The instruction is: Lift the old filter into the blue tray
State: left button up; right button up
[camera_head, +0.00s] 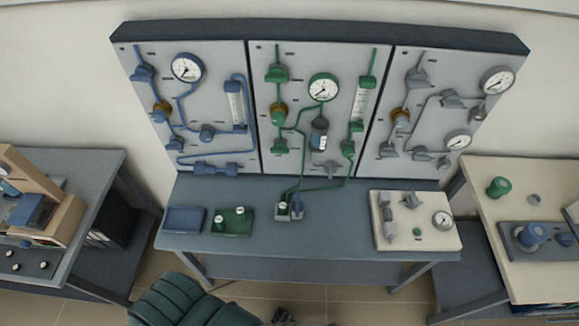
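The blue tray (184,220) lies flat at the left end of the blue-grey bench and looks empty. I cannot tell for sure which part is the old filter. A dark cylinder with a pale label (319,134) is mounted upright in the green pipework of the middle panel. Neither of my grippers shows in the head view.
A green tray (234,229) with two white-topped pieces sits just right of the blue tray. A cream board (400,240) with fittings and a gauge lies at the bench's right. A green chair (188,302) stands in front. The bench (335,215) is clear between middle and board.

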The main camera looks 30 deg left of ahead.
aim_at(282, 205)
jog(key=u, duration=1.05)
